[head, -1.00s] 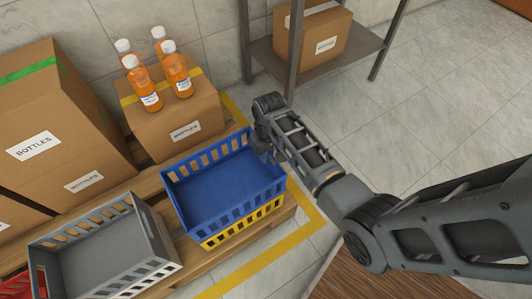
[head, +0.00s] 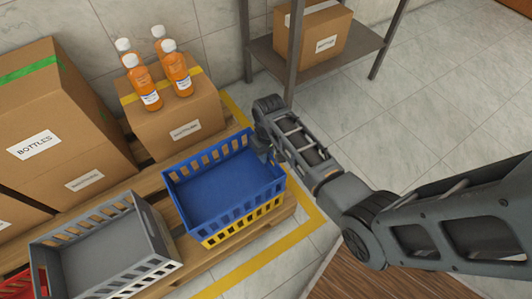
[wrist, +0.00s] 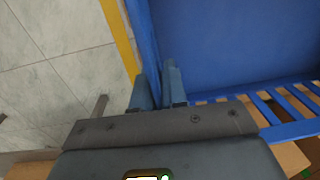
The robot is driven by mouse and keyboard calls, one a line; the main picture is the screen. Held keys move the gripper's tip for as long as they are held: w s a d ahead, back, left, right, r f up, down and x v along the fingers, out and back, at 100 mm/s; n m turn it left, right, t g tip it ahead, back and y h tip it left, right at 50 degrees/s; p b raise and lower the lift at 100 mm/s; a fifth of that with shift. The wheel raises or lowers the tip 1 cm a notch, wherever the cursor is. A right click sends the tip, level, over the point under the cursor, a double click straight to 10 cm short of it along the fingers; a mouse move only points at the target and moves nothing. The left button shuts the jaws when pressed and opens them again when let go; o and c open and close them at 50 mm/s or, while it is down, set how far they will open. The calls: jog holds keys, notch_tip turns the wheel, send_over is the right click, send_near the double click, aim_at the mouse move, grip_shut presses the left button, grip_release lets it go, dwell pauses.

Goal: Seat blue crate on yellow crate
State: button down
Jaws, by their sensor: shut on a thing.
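The blue crate (head: 222,192) sits on top of the yellow crate (head: 243,222), roughly lined up with it. Only the yellow crate's front side and a bit of its corner show below the blue one. My gripper (head: 264,148) is at the blue crate's right end, shut on its rim. In the wrist view my gripper's fingers (wrist: 158,88) straddle the wall of the blue crate (wrist: 225,45). Whether the blue crate's base is fully flush in the yellow crate is hard to tell.
A grey crate (head: 160,238) stands at left on the wooden pallet (head: 165,205). Behind is a cardboard box (head: 190,115) with several orange bottles (head: 178,72). A metal shelf (head: 365,40) stands at the back. Floor at right is clear.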

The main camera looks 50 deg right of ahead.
jog(key=shift+w, duration=0.1)
jog(key=c, duration=1.1)
grip_release()
jog(key=r+p, duration=0.1)
jog(key=r, duration=0.3)
jog(key=r+p, duration=0.2)
jog(key=r, duration=0.1)
jog(key=shift+d+r, duration=0.2)
jog(key=shift+r, duration=0.2)
